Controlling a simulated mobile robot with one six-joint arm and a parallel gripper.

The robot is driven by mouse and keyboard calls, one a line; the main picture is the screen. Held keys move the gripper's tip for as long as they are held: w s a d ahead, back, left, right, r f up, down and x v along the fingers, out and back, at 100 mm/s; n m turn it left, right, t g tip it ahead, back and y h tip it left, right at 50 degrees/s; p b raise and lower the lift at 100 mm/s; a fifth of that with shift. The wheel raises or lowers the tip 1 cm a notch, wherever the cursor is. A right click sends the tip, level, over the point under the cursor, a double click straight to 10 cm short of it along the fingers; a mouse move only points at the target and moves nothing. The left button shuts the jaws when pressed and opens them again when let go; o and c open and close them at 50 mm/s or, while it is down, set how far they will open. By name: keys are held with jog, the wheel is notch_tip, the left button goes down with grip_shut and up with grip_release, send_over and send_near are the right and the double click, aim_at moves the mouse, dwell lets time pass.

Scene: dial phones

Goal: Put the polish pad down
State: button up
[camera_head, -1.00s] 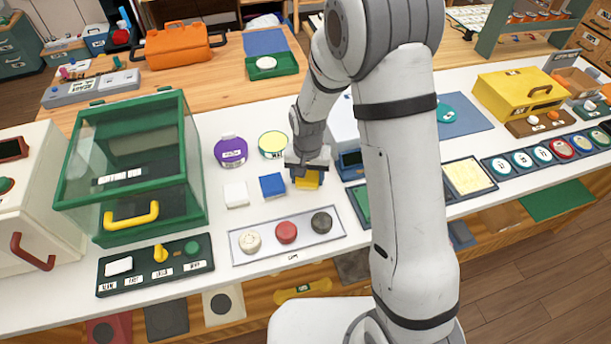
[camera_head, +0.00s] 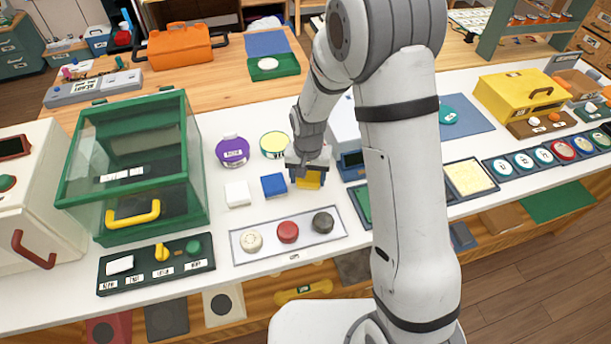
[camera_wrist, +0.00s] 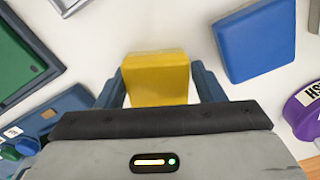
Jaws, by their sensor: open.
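A yellow pad (camera_wrist: 156,78), the likely polish pad, sits between the two blue-grey fingers of my gripper (camera_wrist: 160,92) in the wrist view. The fingers are open, one on each side of the pad. In the head view, my gripper (camera_head: 308,172) points down over the white worktop, with the yellow pad (camera_head: 309,181) under it. The pad appears to rest on the worktop, at the right end of a row with a blue pad (camera_head: 274,185) and a white pad (camera_head: 237,194). The pad's underside is hidden.
A tray with three round knobs (camera_head: 241,257) lies in front of the pads. A purple tub (camera_head: 232,151) and a yellow-lidded tub (camera_head: 274,145) stand behind. A green-framed glass case (camera_head: 70,191) is at left. My arm hides part of the worktop at right.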

aim_at(309, 176)
notch_tip(309, 176, up, 12)
jog(key=s+d+r+t, duration=0.1)
jog(key=s+d+r, duration=0.4)
jog(key=s+d, duration=0.2)
jog(key=s+d+r+n+t, duration=0.1)
jog(key=s+d+r, duration=0.5)
jog(key=s, duration=0.6)
jog(key=shift+d+r+t, duration=0.3)
jog(key=shift+d+t, duration=0.1)
jog(key=shift+d, duration=0.3)
jog(key=shift+o, duration=0.4)
jog(key=shift+w, duration=0.15)
